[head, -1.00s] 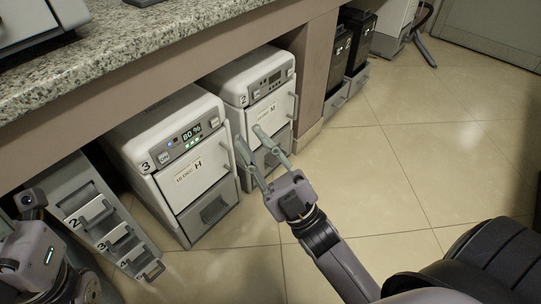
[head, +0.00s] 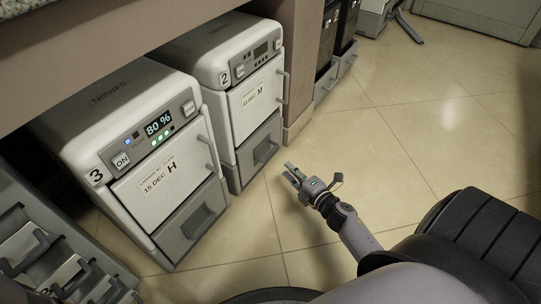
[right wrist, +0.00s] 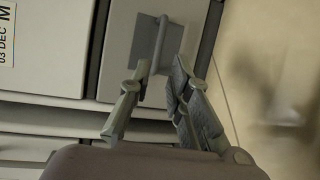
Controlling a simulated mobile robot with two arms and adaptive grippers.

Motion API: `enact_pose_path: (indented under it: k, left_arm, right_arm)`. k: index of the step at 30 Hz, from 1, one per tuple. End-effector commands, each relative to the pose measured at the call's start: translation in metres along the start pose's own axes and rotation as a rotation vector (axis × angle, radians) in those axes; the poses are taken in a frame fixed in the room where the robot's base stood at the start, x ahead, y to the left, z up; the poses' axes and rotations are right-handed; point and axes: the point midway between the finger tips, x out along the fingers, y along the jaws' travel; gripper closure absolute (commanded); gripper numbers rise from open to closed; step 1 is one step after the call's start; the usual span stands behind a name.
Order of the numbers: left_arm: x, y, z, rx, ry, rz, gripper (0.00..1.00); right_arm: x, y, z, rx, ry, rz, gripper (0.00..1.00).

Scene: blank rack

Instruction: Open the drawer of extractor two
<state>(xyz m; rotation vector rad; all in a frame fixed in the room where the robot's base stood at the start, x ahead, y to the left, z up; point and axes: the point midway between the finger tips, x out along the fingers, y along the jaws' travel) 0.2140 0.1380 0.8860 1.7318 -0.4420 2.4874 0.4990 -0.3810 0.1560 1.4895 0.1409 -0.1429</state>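Extractor two (head: 232,107) is a white cabinet marked 2 under the counter, labelled M. My right gripper (head: 290,172) is in front of this drawer, low over the floor. In the right wrist view my right gripper (right wrist: 160,66) is open, its two fingers apart. The drawer handle (right wrist: 159,42) shows ahead of and between the fingertips; I cannot tell whether they touch it. My left gripper is not in view.
Extractor three (head: 120,145), marked 3 and showing 80 %, stands left of extractor two. A counter pillar (head: 300,60) and black units (head: 340,45) stand to the right.

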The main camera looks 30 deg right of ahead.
Motion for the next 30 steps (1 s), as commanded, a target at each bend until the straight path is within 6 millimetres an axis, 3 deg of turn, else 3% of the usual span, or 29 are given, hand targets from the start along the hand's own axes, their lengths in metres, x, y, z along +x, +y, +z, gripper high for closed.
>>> enact_pose_path:
  k: [9,15,21,30]
  left_arm:
    - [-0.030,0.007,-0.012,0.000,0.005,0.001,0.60]
    - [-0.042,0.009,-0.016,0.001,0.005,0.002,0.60]
    - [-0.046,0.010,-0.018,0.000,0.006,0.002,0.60]
    - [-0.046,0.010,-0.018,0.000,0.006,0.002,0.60]
  right_arm:
    - [0.072,-0.003,0.000,-0.002,0.001,0.004,0.82]
    - [0.105,-0.002,-0.001,0.001,0.001,0.002,0.82]
    - [0.120,0.000,0.000,0.000,0.000,0.001,0.82]
    - [0.121,0.001,0.000,0.001,0.001,0.001,0.82]
